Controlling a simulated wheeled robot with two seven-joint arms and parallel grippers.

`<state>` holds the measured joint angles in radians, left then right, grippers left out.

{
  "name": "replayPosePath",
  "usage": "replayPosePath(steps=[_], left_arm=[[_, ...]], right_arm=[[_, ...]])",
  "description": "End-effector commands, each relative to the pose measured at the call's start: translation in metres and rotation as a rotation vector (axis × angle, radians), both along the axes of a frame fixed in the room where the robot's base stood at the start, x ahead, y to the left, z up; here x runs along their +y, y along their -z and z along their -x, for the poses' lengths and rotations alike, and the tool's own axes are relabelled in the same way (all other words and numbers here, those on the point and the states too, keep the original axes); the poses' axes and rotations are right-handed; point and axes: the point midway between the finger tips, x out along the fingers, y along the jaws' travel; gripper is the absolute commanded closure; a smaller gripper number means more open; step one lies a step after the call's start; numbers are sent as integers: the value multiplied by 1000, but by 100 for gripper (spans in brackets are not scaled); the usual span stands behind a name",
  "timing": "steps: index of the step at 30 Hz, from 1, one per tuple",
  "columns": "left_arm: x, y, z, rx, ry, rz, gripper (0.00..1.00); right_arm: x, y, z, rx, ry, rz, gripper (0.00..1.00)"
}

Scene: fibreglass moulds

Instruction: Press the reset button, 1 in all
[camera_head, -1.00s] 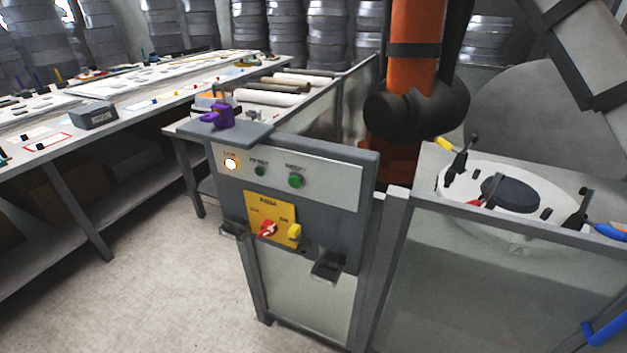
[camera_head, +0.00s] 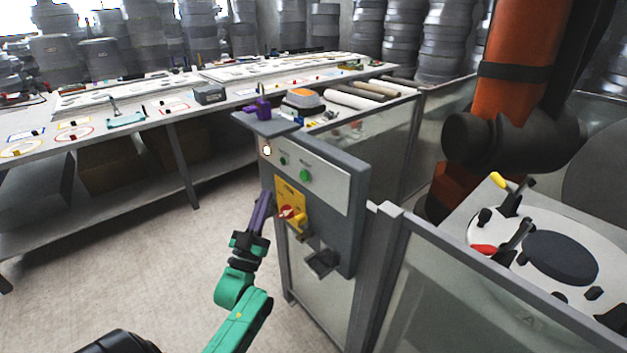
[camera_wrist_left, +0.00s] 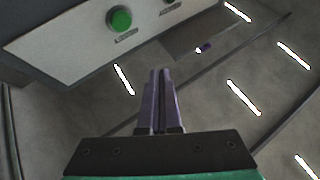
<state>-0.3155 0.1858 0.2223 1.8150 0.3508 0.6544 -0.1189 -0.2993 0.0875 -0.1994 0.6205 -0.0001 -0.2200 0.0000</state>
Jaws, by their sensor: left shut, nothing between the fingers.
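A grey control box (camera_head: 359,225) carries a pale panel with a larger green button (camera_head: 305,176), a smaller green button (camera_head: 283,160) and a lit white lamp (camera_head: 267,151). The labels are too small to read here. The larger green button also shows at the upper left of the left wrist view (camera_wrist_left: 119,19). My left gripper (camera_head: 266,194) is shut and empty, its purple fingers left of the box and lower than the buttons. The fingers (camera_wrist_left: 159,72) stand apart from the button in the wrist view. My right gripper is not in view.
Below the buttons is a yellow plate (camera_head: 287,193) with a red rotary switch (camera_head: 290,212). A purple object (camera_head: 258,109) sits on the box's top ledge. A long workbench (camera_head: 150,115) stands behind left. A fenced orange robot (camera_head: 520,70) is right. Floor at left is clear.

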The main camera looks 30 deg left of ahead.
Motion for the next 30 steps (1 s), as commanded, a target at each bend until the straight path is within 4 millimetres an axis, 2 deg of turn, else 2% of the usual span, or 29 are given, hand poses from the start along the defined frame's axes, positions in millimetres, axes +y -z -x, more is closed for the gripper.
replayPosePath(steps=[5, 14, 30], left_arm=[[0, -2, 1, -6, -1, -1, 100], [-2, 0, -8, -6, -2, 0, 100], [-23, 1, -78, -3, 0, 1, 100]], right_arm=[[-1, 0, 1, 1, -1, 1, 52], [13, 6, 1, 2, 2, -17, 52], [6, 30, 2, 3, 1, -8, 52]])
